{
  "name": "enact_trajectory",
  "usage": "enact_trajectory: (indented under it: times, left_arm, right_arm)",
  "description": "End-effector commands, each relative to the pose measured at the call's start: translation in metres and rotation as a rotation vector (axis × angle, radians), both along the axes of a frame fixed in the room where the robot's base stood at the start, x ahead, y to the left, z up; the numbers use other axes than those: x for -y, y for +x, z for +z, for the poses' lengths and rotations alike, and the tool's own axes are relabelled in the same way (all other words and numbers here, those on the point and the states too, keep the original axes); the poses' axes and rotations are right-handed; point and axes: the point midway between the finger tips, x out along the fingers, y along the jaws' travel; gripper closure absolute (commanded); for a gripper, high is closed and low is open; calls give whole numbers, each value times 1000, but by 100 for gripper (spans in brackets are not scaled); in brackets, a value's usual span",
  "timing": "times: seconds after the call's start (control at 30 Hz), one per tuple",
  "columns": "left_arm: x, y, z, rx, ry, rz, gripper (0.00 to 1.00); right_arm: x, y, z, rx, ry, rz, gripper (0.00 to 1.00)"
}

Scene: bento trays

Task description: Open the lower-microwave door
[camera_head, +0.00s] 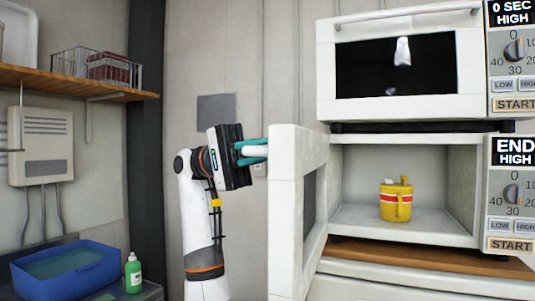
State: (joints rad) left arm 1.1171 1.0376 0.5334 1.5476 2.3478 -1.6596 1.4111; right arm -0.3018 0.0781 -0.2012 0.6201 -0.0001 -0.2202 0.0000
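The lower microwave (463,190) has its white door (285,215) swung wide open to the left, seen nearly edge-on. Its lit cavity shows a yellow cup with a red-and-white band (395,200) inside. My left gripper (254,152) is at the door's outer face, near its top. Its teal fingers lie above and below the white door handle (258,151) and appear shut on it. The far part of the handle is hidden behind the door edge. My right gripper is not in view.
The upper microwave (330,70) is closed above. A wooden counter (430,257) runs below. At left are a blue basin (65,285), a green bottle (133,273) and a wooden shelf (60,82) with a wire basket (97,68). The space before the open cavity is clear.

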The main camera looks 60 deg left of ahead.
Motion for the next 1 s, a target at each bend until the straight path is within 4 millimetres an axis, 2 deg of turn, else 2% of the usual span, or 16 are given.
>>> enact_trajectory:
  times: [0.4, 0.43, 0.53, 0.87, 1.0]
  left_arm:
    - [0, 0, -1, -2, 3, -3, 100]
    - [0, 0, -1, -2, 3, -3, 82]
    - [0, 0, -1, -2, 2, -3, 65]
    - [-2, -1, -1, -1, 0, -2, 65]
    - [-17, -6, -4, -1, -2, -1, 65]
  right_arm:
    - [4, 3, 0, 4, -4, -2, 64]
    - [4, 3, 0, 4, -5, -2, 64]
    - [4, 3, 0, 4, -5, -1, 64]
    - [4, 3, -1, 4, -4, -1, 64]
    - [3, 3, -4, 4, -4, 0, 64]
